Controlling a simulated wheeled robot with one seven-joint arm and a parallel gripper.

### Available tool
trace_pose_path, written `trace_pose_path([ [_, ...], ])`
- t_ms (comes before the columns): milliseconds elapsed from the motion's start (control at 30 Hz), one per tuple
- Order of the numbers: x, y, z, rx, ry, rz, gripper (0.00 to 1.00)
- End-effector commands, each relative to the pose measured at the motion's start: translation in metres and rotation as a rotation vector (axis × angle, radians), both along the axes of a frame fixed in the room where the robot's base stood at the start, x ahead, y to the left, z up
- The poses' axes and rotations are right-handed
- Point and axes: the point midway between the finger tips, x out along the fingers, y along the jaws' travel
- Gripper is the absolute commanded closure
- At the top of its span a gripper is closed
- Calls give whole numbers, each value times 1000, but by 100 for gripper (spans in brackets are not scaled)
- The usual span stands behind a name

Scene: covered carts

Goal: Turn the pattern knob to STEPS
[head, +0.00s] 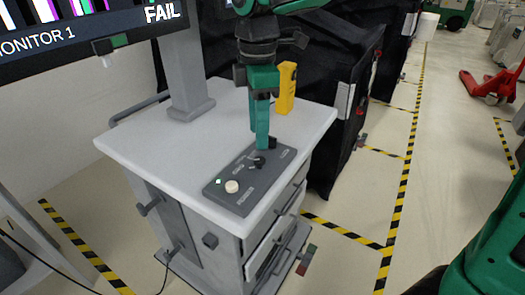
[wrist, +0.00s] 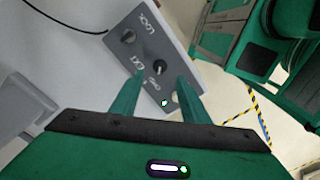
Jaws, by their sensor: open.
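A dark grey control panel (head: 228,199) lies on the white cart top. It carries dark knobs, a pale round button (head: 232,186) and a small lit green lamp (head: 219,181). In the wrist view the panel (wrist: 186,52) shows a nearer black knob (wrist: 159,67) and a farther dark knob (wrist: 128,37). Contact is unclear. In the head view my gripper (head: 264,146) hides part of the panel.
A yellow upright object (head: 286,88) stands on the cart top (head: 150,136) behind my gripper. A monitor (head: 90,32) reading "MONITOR 1" and "FAIL" stands at upper left. A black covered cart (head: 325,90) is behind.

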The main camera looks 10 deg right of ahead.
Motion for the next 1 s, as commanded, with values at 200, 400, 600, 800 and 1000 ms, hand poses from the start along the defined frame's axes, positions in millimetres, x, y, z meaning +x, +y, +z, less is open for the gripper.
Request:
trace_pose_path([
  [200, 0, -2, -40, -1, 3, -3, 58],
  [400, 0, -2, -63, -1, 1, -5, 58],
  [600, 0, -2, -71, 0, 0, -6, 58],
  [800, 0, -2, -71, 0, -1, -7, 58],
  [1000, 0, -2, -71, 0, -1, -7, 99],
])
